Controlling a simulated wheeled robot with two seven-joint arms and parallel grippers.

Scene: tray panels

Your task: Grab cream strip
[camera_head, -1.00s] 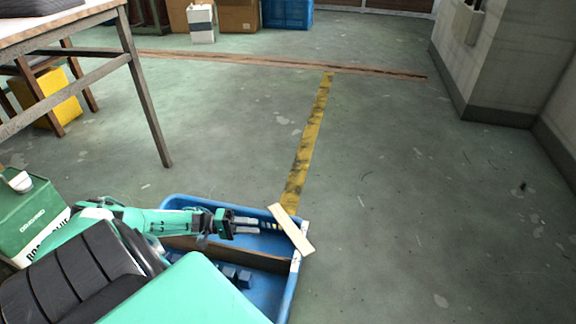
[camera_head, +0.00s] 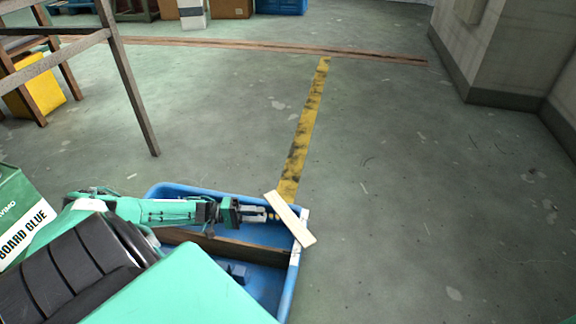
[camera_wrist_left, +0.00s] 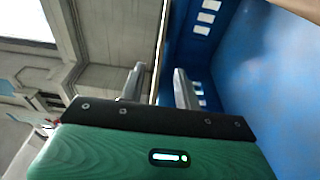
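The cream strip (camera_head: 290,219) lies aslant across the right end of the blue tray (camera_head: 285,300), with its lower end out past the rim. My left gripper (camera_head: 266,214) reaches over the tray from the left, its fingertips just left of the strip. My right gripper is not in view.
A brown divider (camera_head: 225,246) runs along the tray, with dark blue pieces (camera_head: 238,272) in the near part. A green glue container (camera_head: 22,215) stands at the left. A table leg (camera_head: 130,85) rises beyond. The floor to the right is clear.

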